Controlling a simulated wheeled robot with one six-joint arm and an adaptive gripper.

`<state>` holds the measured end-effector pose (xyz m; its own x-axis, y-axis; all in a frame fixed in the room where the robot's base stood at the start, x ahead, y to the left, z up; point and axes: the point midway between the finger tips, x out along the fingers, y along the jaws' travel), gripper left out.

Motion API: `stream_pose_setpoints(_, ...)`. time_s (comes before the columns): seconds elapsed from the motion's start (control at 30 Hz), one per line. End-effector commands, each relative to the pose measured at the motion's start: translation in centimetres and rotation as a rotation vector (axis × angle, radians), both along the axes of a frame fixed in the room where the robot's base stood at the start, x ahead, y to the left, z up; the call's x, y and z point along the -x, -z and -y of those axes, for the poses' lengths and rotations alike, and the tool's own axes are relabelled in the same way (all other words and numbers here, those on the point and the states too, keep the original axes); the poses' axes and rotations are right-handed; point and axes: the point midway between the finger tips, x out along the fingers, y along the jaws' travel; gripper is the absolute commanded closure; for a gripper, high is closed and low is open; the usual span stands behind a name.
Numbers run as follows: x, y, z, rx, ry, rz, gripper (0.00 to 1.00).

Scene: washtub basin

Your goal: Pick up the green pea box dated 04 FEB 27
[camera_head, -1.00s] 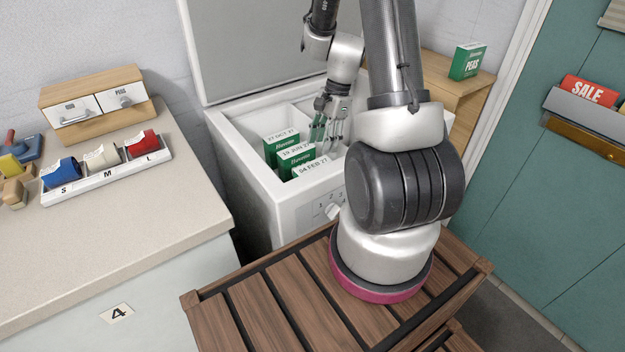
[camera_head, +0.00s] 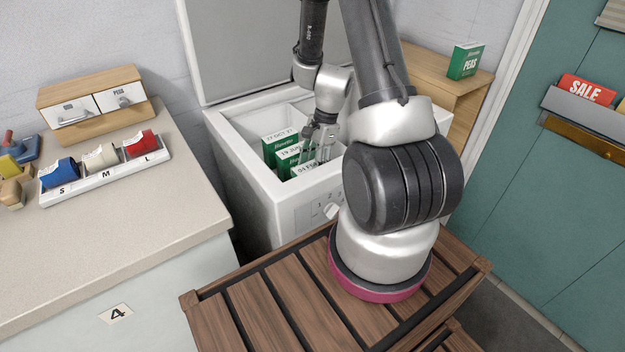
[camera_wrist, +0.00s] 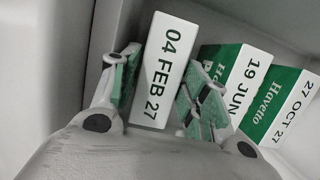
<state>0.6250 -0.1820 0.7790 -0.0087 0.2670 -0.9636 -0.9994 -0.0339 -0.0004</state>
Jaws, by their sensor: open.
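The pea box dated 04 FEB 27 (camera_wrist: 160,68) shows its white top in the wrist view, between the two open fingers of my gripper (camera_wrist: 155,95). In the head view the same box (camera_head: 304,170) is the nearest in the row, partly hidden by my gripper (camera_head: 318,145). Whether the fingers touch the box cannot be told. The green box dated 19 JUN (camera_wrist: 236,75) stands just right of it in the wrist view, close to the right finger. The box dated 27 OCT 27 (camera_wrist: 282,105) is farther right.
The boxes stand inside a white chest freezer (camera_head: 247,160) with its lid (camera_head: 260,45) raised; its walls and a divider are close around my gripper. Another green peas box (camera_head: 466,61) stands on a wooden cabinet (camera_head: 425,68). A counter (camera_head: 130,215) is at left.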

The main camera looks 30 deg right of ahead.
Motion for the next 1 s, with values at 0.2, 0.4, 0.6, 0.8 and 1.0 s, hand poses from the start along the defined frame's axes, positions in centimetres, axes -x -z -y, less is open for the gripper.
stream_pose_setpoints(0.2, 0.01, 0.08, 0.01, 0.000, 0.000, 0.000, 0.54)
stream_pose_setpoints(0.4, 0.03, 0.36, 0.00, -0.001, 0.000, -0.001, 0.54)
stream_pose_setpoints(0.6, 0.03, 0.50, 0.01, -0.001, 0.000, -0.001, 0.54)
stream_pose_setpoints(0.8, 0.02, 0.48, 0.01, 0.000, 0.000, -0.001, 0.62)
stream_pose_setpoints(1.0, 0.02, 0.48, 0.01, 0.000, 0.000, -0.001, 0.98)
